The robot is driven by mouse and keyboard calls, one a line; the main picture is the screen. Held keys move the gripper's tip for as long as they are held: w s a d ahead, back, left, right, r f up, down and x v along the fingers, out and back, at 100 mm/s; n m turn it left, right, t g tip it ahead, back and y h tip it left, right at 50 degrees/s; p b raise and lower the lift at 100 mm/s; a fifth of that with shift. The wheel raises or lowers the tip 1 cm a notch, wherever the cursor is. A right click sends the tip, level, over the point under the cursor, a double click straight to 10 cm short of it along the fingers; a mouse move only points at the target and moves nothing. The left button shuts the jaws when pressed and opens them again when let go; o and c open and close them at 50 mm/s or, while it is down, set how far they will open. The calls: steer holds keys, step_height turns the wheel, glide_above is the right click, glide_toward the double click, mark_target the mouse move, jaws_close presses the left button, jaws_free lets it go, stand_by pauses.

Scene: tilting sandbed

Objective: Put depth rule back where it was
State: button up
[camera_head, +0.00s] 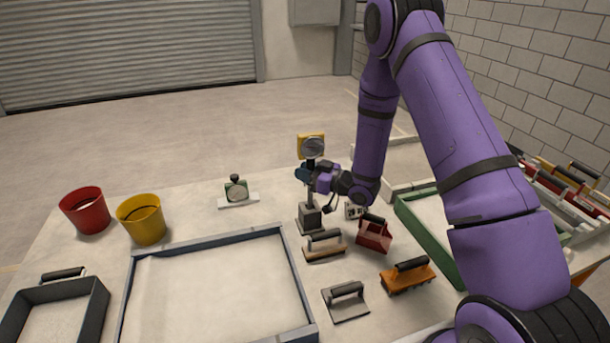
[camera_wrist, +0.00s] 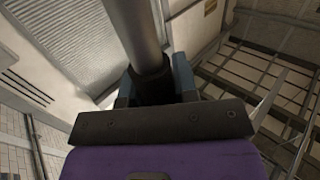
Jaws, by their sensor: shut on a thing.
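My gripper (camera_head: 304,174) is shut on an upright grey post, between its dark base and its dial. The post (camera_wrist: 145,40) runs up between the jaws in the wrist view. A yellow-framed round dial (camera_head: 312,147) tops it, and a dark block base (camera_head: 310,216) is below. I cannot tell whether this base touches the table. A second gauge, a green dial (camera_head: 236,190) on a pale flat bar, stands alone on the table to the left. No label shows which of the two is the depth rule; the held one is the only tool in my gripper.
A grey-framed sandbed (camera_head: 214,240) lies in front. Red (camera_head: 86,210) and yellow (camera_head: 142,219) buckets stand at left. Several trowels and a red box-like tool (camera_head: 374,234) lie right of the sandbed, near a green tray (camera_head: 432,230). The table behind the sandbed is mostly clear.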

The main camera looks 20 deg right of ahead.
steer(key=shift+f, duration=0.55)
steer(key=o, duration=0.8)
steer(key=shift+f, duration=0.15)
